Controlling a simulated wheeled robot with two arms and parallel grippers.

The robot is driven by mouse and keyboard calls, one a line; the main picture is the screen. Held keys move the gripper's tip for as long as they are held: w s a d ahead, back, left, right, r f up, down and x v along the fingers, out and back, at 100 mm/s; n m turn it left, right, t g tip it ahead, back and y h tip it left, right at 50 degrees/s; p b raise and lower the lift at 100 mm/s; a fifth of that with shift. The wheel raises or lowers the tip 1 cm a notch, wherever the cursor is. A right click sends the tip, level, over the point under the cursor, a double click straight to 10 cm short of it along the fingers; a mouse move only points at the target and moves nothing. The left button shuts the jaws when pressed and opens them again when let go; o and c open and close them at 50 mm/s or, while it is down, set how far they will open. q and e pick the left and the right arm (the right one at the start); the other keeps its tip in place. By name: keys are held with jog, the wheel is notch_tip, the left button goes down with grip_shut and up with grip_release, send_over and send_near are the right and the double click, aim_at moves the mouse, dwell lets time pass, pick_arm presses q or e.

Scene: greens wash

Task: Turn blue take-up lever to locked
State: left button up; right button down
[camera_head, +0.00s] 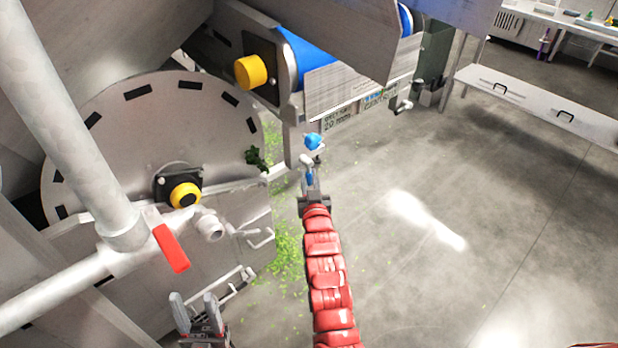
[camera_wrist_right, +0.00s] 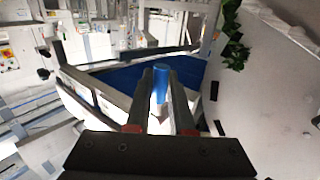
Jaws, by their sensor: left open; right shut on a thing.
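The blue take-up lever shows as a blue knob (camera_head: 313,141) below the conveyor end, with a blue grip (camera_head: 308,176) just under it. My right gripper (camera_head: 308,166), on the red-sleeved arm, is shut on the blue grip. In the right wrist view the blue grip (camera_wrist_right: 161,82) stands between the two fingers. The fingers hide part of it, and I cannot read any lock mark. My left gripper (camera_head: 195,302) is open and empty at the bottom left, well away from the lever.
A yellow knob (camera_head: 251,71) sits on the conveyor end above the lever. The drum (camera_head: 150,120), a yellow button (camera_head: 186,195) and a pipe with a red handle (camera_head: 171,249) are on the left. Green scraps lie on the floor (camera_head: 400,260), which is open to the right.

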jog(key=shift+f, duration=0.1)
dwell(0.8)
jog(key=n+t+b, duration=0.1)
jog(key=n, duration=0.1)
jog(key=w+d+n+t+y+b, duration=0.1)
jog(key=b, duration=0.1)
jog(key=d+n+b, duration=0.1)
jog(key=n+b, duration=0.1)
jog(key=shift+w+r+n+t+y, duration=0.2)
jog(key=shift+r+n+t+y, duration=0.1)
jog(key=shift+r+t, duration=0.1)
jog(key=c, duration=0.8)
grip_release()
jog(key=shift+s, duration=0.1)
jog(key=shift+p+v, duration=0.95)
jog(key=shift+v, duration=7.7)
